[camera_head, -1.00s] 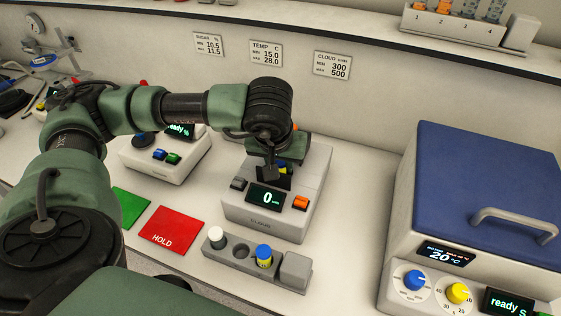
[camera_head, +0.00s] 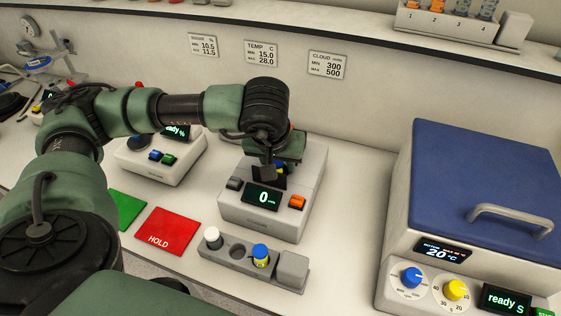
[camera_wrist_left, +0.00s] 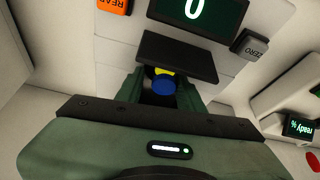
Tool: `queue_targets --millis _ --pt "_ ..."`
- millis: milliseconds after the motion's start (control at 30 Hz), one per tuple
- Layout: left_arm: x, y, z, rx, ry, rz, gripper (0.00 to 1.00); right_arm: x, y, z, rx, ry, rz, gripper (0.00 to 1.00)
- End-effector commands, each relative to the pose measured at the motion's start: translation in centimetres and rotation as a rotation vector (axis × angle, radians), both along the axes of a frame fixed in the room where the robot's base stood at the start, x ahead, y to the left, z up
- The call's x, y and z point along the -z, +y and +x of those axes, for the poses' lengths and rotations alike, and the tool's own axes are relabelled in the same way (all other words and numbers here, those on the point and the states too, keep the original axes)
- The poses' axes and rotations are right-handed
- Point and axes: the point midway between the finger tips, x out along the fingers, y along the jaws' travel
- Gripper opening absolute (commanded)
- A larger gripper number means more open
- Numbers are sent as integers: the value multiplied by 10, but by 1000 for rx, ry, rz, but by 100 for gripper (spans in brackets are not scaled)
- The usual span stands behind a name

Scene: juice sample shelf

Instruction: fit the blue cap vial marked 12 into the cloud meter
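The cloud meter (camera_head: 230,208) is a pale box with a display reading 0; its display also shows in the left wrist view (camera_wrist_left: 195,10). My left gripper (camera_head: 284,163) points down over the meter's rear part, behind an upright dark plate (camera_wrist_left: 178,57). In the left wrist view a vial with a blue cap (camera_wrist_left: 163,87) and some yellow below it sits between the gripper's fingers (camera_wrist_left: 163,95), which appear closed around it. The vial's number and lower end are hidden, so I cannot tell how deep it sits. My right gripper is not in view.
A grey rack (camera_head: 222,258) in front of the meter holds a white-capped vial (camera_head: 213,238) and a blue-capped yellow vial (camera_head: 261,255), with an empty hole between. A red HOLD mat (camera_head: 165,230) lies left. A blue-lidded box (camera_head: 480,180) stands right. Bare counter lies between meter and box.

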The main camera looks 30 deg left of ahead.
Motion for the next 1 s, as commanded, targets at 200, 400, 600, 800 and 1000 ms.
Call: queue_targets --millis 200,400,600,800,1000 --pt "6 4 -7 -10 28 10 52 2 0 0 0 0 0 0" --pt "-20 -4 -13 -2 12 7 52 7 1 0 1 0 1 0" --pt "-55 -12 -23 -1 4 5 52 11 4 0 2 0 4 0" --pt "-71 -16 -28 1 1 6 52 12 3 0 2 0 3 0" --pt "-73 -16 -29 0 1 5 52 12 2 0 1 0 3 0"
